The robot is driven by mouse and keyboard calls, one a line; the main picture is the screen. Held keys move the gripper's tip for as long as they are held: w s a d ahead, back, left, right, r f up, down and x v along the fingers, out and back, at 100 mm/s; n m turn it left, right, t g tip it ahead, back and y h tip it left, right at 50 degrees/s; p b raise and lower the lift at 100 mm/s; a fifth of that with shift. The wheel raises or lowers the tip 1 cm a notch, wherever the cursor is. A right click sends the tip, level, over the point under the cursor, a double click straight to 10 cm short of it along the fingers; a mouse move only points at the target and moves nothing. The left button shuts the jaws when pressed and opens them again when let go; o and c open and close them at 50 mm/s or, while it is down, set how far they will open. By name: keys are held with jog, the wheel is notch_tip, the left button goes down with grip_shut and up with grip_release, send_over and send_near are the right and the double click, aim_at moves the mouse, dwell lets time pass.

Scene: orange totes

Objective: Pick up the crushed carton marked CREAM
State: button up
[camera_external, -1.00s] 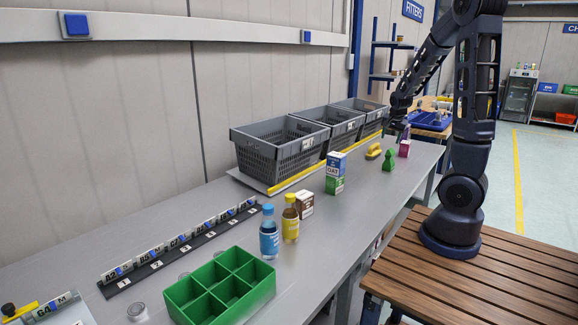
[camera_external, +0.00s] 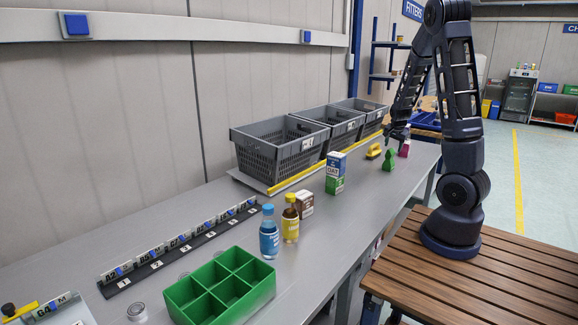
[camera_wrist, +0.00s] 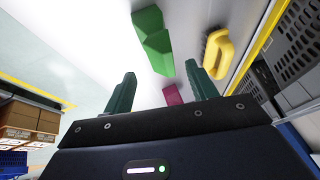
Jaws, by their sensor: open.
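No CREAM marking is legible in either view. A magenta carton (camera_external: 405,148) stands toward the far end of the grey bench, partly hidden by my arm. It also shows in the wrist view (camera_wrist: 172,95), small, between my fingers. A green angular thing (camera_external: 389,160) stands nearer; in the wrist view (camera_wrist: 152,42) it looks bent. A yellow piece with a loop (camera_external: 374,151) lies to its left, and also shows in the wrist view (camera_wrist: 217,55). My gripper (camera_external: 396,138) is above this group, pointing down. In the wrist view its fingers (camera_wrist: 161,82) are apart and empty.
Grey crates (camera_external: 270,150) line the wall side behind a yellow strip. A green divided tray (camera_external: 220,290) is at the front.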

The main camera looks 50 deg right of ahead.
aim_at(391, 151)
jog(key=shift+a+x, duration=0.15)
jog(key=shift+x, duration=0.8)
jog(key=shift+a+x, duration=0.2)
jog(key=shift+x, duration=1.95)
jog(key=shift+w, duration=0.1)
jog(key=c, duration=1)
jog(key=shift+r, duration=0.15)
jog(key=shift+c, duration=0.2)
